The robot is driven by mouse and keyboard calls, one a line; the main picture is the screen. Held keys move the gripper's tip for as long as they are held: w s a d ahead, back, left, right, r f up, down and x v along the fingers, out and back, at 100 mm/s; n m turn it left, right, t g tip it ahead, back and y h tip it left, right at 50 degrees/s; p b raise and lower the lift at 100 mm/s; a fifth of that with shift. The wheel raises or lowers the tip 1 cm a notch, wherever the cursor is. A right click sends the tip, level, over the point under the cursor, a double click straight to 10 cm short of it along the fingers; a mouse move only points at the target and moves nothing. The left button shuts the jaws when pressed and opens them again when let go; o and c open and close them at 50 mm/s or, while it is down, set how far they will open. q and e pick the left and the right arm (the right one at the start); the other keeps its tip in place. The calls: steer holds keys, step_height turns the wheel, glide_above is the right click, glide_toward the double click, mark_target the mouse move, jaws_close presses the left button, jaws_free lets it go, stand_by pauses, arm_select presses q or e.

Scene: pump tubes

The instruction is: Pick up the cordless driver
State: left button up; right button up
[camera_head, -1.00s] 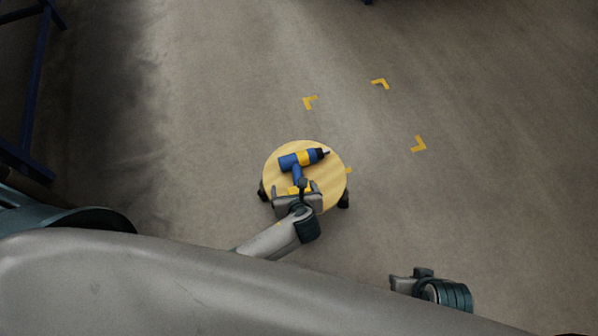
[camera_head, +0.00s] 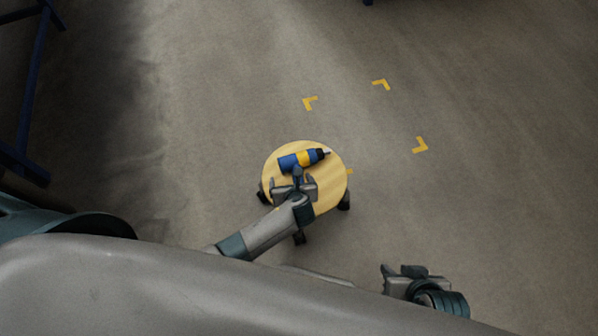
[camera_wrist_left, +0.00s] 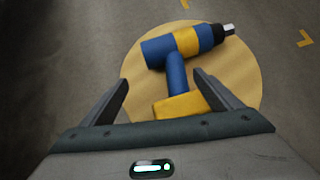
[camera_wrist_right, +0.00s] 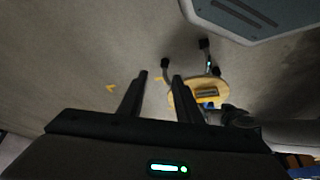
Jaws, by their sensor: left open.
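The cordless driver (camera_head: 303,159) is blue with a yellow band and a black nose. It lies on its side on a round, pale wooden stool top (camera_head: 331,190). In the left wrist view the driver (camera_wrist_left: 187,42) has its handle pointing toward me, with a yellow battery base between my fingers. My left gripper (camera_head: 294,186) is open over the near part of the stool, and its fingers (camera_wrist_left: 160,92) lie on either side of the handle, with gaps showing. In the head view it hides most of the handle. My right gripper (camera_head: 402,271) is away from the stool, empty and open in the right wrist view (camera_wrist_right: 160,80).
Yellow corner marks (camera_head: 380,84) lie on the bare grey floor beyond the stool. A dark blue frame (camera_head: 30,110) stands at the far left. The floor around the stool is clear. The stool has dark feet.

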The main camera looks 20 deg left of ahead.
arm_select(q)
steer(key=shift+w+a+f, duration=0.1)
steer(key=shift+w+f, duration=0.2)
steer(key=shift+f, duration=0.1)
steer(key=b+x, duration=0.1)
steer(key=x, duration=0.2)
steer(key=shift+w+f+b, duration=0.1)
steer(key=shift+f+b, duration=0.05)
steer(key=shift+b, duration=0.15)
steer(key=shift+w+a+f, duration=0.25)
steer(key=shift+w+f, duration=0.1)
steer(key=shift+w, duration=0.05)
arm_select(e)
steer(key=a, duration=0.1)
steer(key=w+a+t+y, duration=0.1)
steer(key=shift+w+a+r, duration=0.2)
steer(key=shift+w+a, duration=0.1)
arm_select(q)
steer(key=shift+c, duration=0.6)
jaws_close()
steer(key=shift+d, duration=0.1)
steer(key=shift+w+r, duration=0.15)
